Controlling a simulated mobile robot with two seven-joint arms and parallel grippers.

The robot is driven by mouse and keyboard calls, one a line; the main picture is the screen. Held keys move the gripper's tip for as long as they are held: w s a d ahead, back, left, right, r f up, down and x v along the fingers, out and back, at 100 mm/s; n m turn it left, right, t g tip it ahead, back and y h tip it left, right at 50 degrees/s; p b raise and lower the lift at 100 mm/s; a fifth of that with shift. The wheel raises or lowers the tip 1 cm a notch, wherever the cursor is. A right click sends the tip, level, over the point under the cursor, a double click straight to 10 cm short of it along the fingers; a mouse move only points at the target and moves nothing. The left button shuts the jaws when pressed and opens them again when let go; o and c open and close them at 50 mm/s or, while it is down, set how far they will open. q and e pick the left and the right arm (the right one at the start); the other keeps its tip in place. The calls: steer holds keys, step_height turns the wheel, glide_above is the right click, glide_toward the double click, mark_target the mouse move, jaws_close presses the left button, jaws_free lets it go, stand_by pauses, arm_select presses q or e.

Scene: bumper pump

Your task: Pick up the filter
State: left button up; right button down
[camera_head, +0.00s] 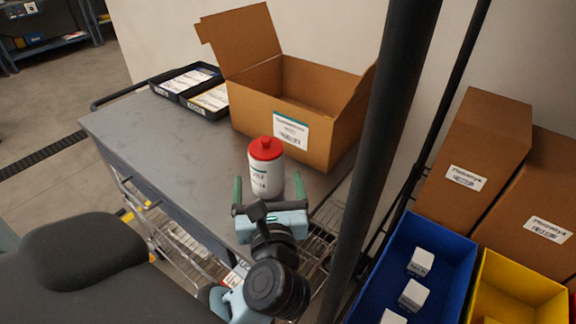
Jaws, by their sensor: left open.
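The filter (266,166) is a white cylinder with a red cap and a printed label. It stands upright on the grey cart top (165,135), near the front edge and in front of an open cardboard box. My left gripper (268,186) is open, just in front of the filter on the near side. Its two green fingers show to the left and right of the filter's lower part. I cannot tell whether they touch it. The filter's base is partly hidden behind the gripper. My right gripper is not in view.
The open cardboard box (262,106) stands close behind the filter. Two black trays (186,80) sit at the cart's back left. A dark post (394,120) rises to the right. Blue (444,262) and yellow (510,285) bins and closed cartons (470,150) are beyond it. The cart's left part is clear.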

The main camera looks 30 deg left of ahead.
mark_target(263, 172)
arm_select(q)
steer(key=shift+w+a, duration=0.15)
steer(key=shift+a, duration=0.05)
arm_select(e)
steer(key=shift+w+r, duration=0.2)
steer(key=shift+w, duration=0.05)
arm_select(q)
steer(key=x, duration=0.2)
steer(key=p+x, duration=0.1)
steer(key=x, duration=0.1)
steer(key=shift+a+r, duration=0.1)
steer(key=shift+a, duration=0.25)
steer(key=shift+w+a, duration=0.25)
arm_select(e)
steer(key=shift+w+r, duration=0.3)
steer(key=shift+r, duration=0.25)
